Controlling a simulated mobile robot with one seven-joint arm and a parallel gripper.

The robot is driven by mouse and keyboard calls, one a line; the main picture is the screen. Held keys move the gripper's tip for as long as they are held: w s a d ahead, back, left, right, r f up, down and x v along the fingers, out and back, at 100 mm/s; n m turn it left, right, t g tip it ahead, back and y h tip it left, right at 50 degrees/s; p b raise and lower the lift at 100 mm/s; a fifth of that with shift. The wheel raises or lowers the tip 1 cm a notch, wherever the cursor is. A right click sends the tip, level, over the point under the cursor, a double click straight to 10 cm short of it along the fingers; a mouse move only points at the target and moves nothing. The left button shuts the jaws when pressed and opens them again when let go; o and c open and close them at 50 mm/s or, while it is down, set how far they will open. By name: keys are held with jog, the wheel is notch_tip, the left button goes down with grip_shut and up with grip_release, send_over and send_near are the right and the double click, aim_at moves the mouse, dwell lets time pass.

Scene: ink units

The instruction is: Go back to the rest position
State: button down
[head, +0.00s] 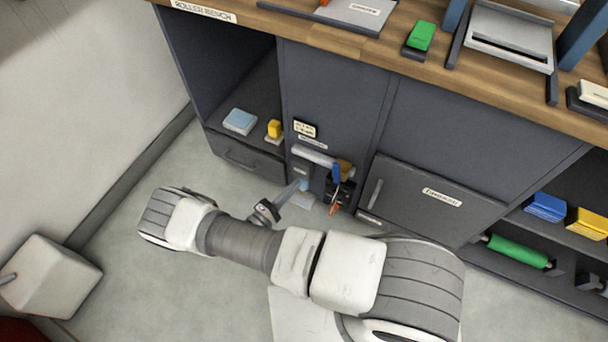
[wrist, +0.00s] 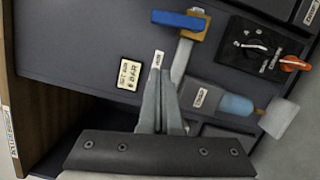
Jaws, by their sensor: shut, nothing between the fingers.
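My gripper (head: 297,184) is in front of the cabinet under the roller bench, at the end of my arm. In the wrist view its two grey fingers (wrist: 158,62) lie together, shut and empty. They point at the cabinet front, beside a grey bar with a yellow block (wrist: 207,24) and a blue lever (wrist: 180,19). I cannot tell whether the fingertips touch the bar. The blue lever (head: 337,173) also shows in the head view, just right of the gripper.
A black panel with an orange lever (wrist: 294,64) is close by. A light blue piece (wrist: 236,104) and a pale block (wrist: 279,117) stick out near the fingers. A cream label plate (head: 304,129) is above. The bench top (head: 310,32) overhangs. Open floor (head: 130,265) lies left.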

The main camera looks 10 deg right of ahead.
jog(key=shift+s+a, duration=0.4)
jog(key=shift+a, duration=0.05)
